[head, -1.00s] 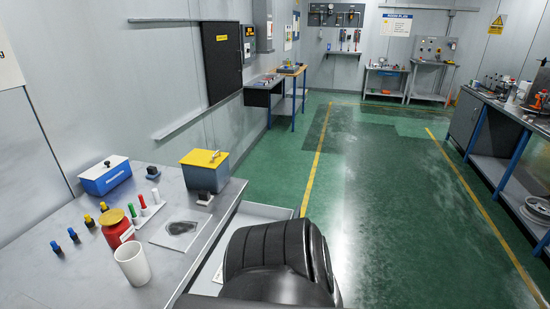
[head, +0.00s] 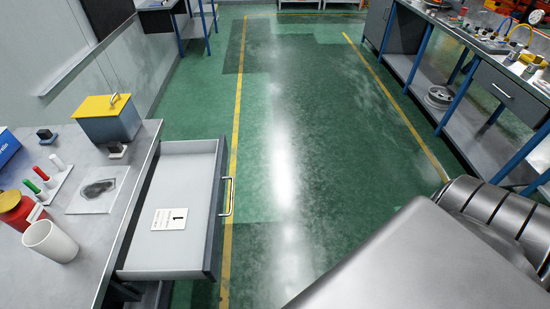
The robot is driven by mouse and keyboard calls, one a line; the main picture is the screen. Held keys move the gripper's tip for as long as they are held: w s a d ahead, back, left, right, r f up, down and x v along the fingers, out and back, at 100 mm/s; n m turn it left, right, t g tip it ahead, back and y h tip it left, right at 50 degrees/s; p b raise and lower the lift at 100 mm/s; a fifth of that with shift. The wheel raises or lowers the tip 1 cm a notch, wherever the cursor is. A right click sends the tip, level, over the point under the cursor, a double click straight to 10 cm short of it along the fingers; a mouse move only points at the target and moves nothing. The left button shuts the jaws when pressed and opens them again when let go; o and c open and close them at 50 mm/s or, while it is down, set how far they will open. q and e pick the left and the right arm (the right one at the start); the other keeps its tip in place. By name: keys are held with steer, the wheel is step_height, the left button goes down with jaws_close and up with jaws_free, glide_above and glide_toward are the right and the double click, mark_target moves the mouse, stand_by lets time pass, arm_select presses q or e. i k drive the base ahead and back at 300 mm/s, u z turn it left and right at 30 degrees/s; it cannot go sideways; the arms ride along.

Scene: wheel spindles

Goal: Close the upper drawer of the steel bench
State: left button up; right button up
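The steel bench (head: 78,240) is at the left of the head view. Its upper drawer (head: 196,188) is pulled well out to the right over the floor. The drawer has a grey tray, a dark front and a pale bar handle (head: 227,196) on the outer face. A white card marked 1 (head: 169,219) lies inside it. A large part of my own arm fills the lower right, apart from the drawer. Neither of my grippers shows, and nothing touches the handle.
On the bench top stand a yellow-lidded box (head: 108,118), a white cup (head: 51,242) and a red jar (head: 20,210). Green floor (head: 300,150) is clear right of the drawer. Another workbench (head: 480,65) runs along the right.

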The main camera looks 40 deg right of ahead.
mark_target(191, 174)
steer(key=z, duration=0.5)
steer(key=k, duration=0.5)
steer(key=z, duration=1.3)
steer(key=i, duration=1.15)
steer(key=u, duration=2.4)
